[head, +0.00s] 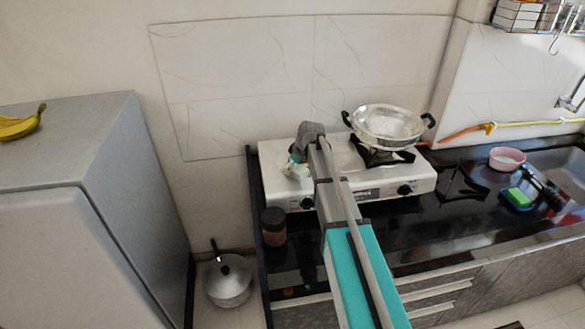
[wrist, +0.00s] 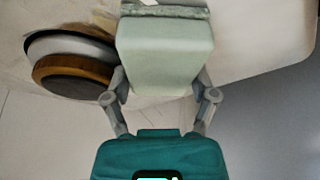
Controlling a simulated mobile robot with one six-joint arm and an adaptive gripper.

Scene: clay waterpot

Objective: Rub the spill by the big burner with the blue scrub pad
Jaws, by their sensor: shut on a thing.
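My gripper (wrist: 160,95) is shut on a pale grey-green block with a rough greenish band at its far end, likely the scrub pad (wrist: 165,55). In this light it does not look clearly blue. In the head view my gripper (head: 297,160) is over the left part of the white stove (head: 330,195), and my arm hides much of that area. A round burner with a brown ring (wrist: 75,70) shows left of the pad in the wrist view. Tan mottling, possibly the spill (wrist: 105,12), shows near it. I cannot tell whether the pad touches the stove.
A metal pan (head: 387,124) sits on the right burner. A dark-lidded jar (head: 273,228) stands by the stove's left front. A green sponge (head: 518,198) and a pink bowl (head: 507,158) are near the sink. The black counter (head: 425,225) in front of the stove is fairly clear.

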